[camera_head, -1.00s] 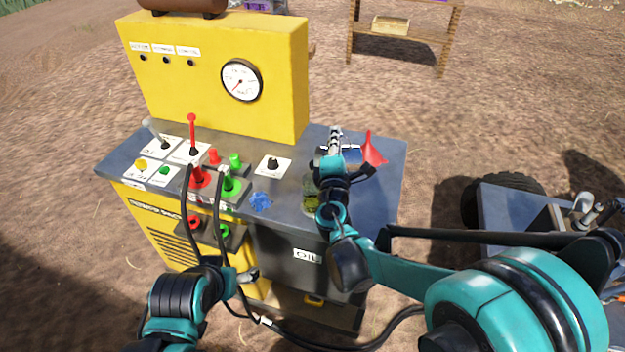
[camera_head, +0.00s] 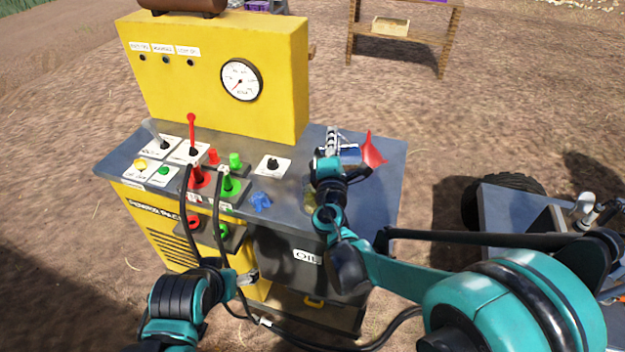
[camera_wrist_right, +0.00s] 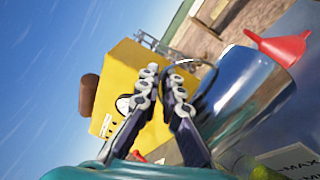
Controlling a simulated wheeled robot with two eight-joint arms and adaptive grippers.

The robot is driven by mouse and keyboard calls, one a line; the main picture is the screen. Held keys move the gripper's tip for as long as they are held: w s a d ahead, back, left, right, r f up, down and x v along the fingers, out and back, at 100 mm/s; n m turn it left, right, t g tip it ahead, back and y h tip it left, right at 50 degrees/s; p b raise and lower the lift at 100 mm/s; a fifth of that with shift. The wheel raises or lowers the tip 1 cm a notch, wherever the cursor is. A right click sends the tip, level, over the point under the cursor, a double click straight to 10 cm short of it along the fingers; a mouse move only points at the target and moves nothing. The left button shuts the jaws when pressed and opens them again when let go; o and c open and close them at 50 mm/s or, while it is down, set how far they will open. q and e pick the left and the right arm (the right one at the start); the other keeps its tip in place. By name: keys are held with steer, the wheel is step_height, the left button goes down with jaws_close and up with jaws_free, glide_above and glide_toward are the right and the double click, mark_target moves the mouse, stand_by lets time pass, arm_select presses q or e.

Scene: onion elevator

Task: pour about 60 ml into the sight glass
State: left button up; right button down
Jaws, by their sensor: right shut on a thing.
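My right gripper (camera_head: 333,142) is over the right part of the bench top. The sight glass (camera_head: 309,194) is mostly hidden behind my right wrist, with only a yellow-green edge showing. I cannot see its level or any stream. My left gripper (camera_head: 247,277) is low in front of the cabinet, its jaws unclear.
A red funnel (camera_head: 374,150) stands just right of the jug. Black hoses hang down the front. A yellow panel with a gauge (camera_head: 241,80) rises behind. A cart (camera_head: 520,215) stands right.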

mark_target(350, 148)
steer(key=shift+a+n, duration=0.3)
steer(key=shift+a, duration=0.05)
stand_by(0.4)
steer(key=shift+d, duration=0.1)
steer(key=shift+w+d+r+m+p, duration=0.1)
steer(key=shift+d+r+m+p, duration=0.55)
steer(key=shift+m+p, duration=0.2)
steer(key=d+f+m, duration=0.1)
steer(key=d+f+m+g, duration=0.1)
steer(key=d+m, duration=0.1)
steer(key=shift+w+f, duration=0.1)
steer(key=shift+w, duration=0.25)
steer(key=shift+d+f+m+g, duration=0.1)
steer(key=shift+f+m+g, duration=0.1)
steer(key=shift+m+g, duration=0.1)
steer(key=shift+f, duration=0.1)
steer(key=shift+w+d+m, duration=0.15)
steer(key=shift+d+m, duration=0.15)
steer(key=shift+m, duration=0.25)
